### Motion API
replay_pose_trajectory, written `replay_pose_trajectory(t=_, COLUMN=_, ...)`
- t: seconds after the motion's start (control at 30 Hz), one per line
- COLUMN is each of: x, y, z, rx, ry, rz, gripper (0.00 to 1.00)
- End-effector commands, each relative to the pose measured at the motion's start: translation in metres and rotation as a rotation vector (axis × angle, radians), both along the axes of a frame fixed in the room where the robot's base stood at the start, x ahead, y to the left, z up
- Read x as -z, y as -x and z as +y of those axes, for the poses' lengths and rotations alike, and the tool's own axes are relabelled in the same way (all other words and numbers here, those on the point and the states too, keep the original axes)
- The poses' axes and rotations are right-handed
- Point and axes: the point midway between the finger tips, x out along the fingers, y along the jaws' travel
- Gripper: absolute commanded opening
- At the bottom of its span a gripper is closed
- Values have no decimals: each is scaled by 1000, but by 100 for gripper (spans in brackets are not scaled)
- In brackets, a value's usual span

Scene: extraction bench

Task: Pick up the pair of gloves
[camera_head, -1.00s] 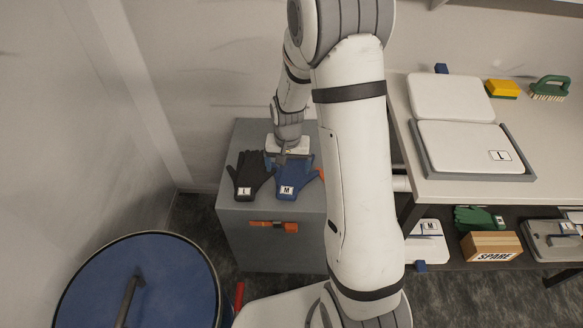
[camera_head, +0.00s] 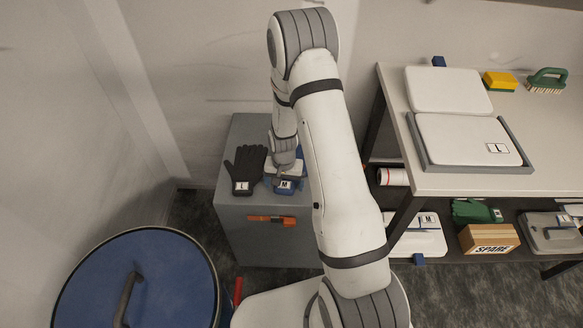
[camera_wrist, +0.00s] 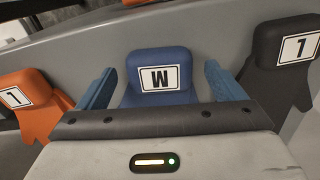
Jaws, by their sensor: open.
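A blue pair of gloves with an M label (camera_head: 285,185) lies on top of a grey cabinet (camera_head: 236,213), partly covered by my gripper. The blue gloves show in the wrist view (camera_wrist: 158,62), between the two fingers. My gripper (camera_wrist: 160,80) is open, pointing down over the blue gloves, with one blue finger on each side. Whether the fingers touch the gloves I cannot tell. Black gloves labelled L (camera_head: 244,168) lie to the left in the head view. Orange gloves labelled L (camera_wrist: 25,105) show at the left of the wrist view; my arm hides them in the head view.
A blue round lid with a handle (camera_head: 178,285) stands at lower left.

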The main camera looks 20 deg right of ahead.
Motion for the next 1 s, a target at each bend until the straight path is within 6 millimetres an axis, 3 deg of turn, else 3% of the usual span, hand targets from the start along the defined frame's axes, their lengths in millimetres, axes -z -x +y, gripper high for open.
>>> replay_pose_trajectory(t=0.23, x=1, y=0, z=0, rx=0, ry=-1, rz=-1, gripper=89)
replay_pose_trajectory(t=0.83, x=1, y=0, z=-1, rx=1, ry=0, rz=-1, gripper=40)
replay_pose_trajectory(t=1.0, x=1, y=0, z=-1, rx=2, ry=0, rz=-1, gripper=39)
